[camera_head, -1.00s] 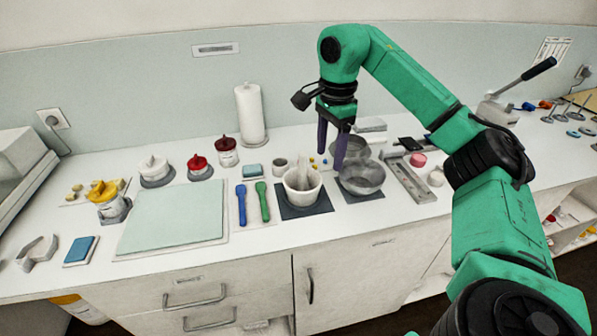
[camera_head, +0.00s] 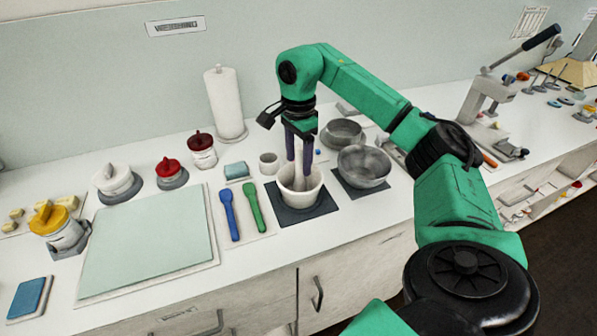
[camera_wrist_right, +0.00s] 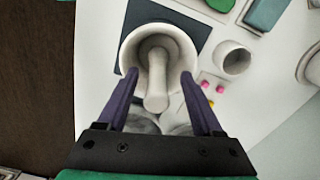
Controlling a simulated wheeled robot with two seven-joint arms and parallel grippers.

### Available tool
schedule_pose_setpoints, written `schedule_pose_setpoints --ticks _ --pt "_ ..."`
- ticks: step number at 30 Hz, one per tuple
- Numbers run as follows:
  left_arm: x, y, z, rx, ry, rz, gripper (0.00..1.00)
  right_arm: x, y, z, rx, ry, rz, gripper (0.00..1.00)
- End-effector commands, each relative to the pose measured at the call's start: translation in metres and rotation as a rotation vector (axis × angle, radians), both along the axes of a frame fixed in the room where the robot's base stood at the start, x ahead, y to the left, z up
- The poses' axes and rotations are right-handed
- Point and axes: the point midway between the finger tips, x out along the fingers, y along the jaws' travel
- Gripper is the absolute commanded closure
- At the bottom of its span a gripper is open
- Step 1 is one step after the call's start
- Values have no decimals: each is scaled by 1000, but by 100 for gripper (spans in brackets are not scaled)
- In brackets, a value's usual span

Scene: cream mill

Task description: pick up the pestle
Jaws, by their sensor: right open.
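The pale pestle (camera_wrist_right: 156,88) stands tilted in the white mortar (camera_wrist_right: 131,48), its shaft end pointing toward my right wrist camera. In the head view the mortar (camera_head: 301,201) sits on a dark square mat (camera_head: 322,207), and the pestle (camera_head: 299,181) is partly hidden by the fingers. My right gripper (camera_head: 299,167) is above the mortar, fingers pointing down. In the wrist view its two purple fingers (camera_wrist_right: 158,76) are spread on either side of the pestle, with a gap on both sides. My left gripper does not show.
A grey metal bowl (camera_head: 365,168) stands right of the mortar, and a small cup (camera_head: 269,163) is behind it. Blue (camera_head: 230,215) and green (camera_head: 256,208) spatulas lie to the left, beside a large pale board (camera_head: 150,240). A paper roll (camera_head: 225,103) stands behind.

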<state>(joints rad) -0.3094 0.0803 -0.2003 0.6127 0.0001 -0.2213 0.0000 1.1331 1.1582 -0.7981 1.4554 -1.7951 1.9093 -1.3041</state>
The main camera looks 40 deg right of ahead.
Motion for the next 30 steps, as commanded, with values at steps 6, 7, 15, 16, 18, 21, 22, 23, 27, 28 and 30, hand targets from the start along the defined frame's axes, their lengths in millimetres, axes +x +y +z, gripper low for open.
schedule_pose_setpoints --ticks 6,7,15,16,18,21,22,23,27,28,30 --pt "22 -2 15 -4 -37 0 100 0 -2 -33 -1 2 0 33" --pt "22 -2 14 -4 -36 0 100 0 -2 -35 -1 2 0 33" --pt "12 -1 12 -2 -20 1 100 0 -2 -36 0 0 0 71" --pt "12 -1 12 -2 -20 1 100 0 -2 -36 0 0 0 82" --pt "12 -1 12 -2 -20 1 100 0 -1 -36 0 0 0 100" --pt "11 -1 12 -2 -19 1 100 0 -1 -35 0 -1 0 100" --pt "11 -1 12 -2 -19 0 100 0 -1 -35 0 -1 0 100" --pt "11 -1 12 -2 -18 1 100 0 -1 -35 0 -1 0 100" --pt "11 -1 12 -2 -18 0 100 1 -1 -34 1 -2 0 100" --pt "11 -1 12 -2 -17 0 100 1 -1 -33 1 -2 0 100" --pt "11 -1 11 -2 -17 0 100 1 -1 -27 1 -4 1 100"
